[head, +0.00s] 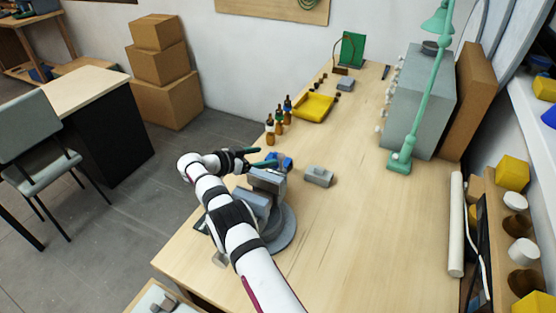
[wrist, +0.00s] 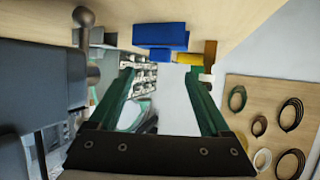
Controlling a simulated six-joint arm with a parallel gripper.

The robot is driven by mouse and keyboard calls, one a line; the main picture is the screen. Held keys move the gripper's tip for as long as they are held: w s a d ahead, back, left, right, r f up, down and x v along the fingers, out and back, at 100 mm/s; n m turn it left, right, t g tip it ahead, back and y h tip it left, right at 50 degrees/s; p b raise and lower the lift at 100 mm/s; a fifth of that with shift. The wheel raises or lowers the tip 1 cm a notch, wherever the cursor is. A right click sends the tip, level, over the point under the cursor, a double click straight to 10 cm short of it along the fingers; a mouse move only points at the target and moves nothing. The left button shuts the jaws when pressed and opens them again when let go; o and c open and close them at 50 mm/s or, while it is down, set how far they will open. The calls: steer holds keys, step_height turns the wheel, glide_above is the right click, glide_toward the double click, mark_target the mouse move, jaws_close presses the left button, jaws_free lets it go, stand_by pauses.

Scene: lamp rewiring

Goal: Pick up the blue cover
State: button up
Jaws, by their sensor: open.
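The blue cover (head: 287,162) appears as a small blue piece on the table, just past my gripper's fingertips. In the wrist view it is a blue block (wrist: 160,36) at the top middle, beyond the fingertips and not between them. My gripper (head: 267,157) has dark green fingers, reaches to the right above the table's left edge and is open. In the wrist view the fingers (wrist: 162,74) stand wide apart with nothing held between them.
A grey vise (head: 268,181) stands close below my gripper; it also fills the wrist view's left side (wrist: 40,85). A small grey box (head: 319,176) lies to the right. Amber bottles (head: 279,119) and a yellow tray (head: 315,107) stand behind. The table's middle right is clear.

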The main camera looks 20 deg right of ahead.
mark_target(276, 155)
steer(key=x, duration=0.5)
steer(key=shift+f, duration=0.1)
jaws_close()
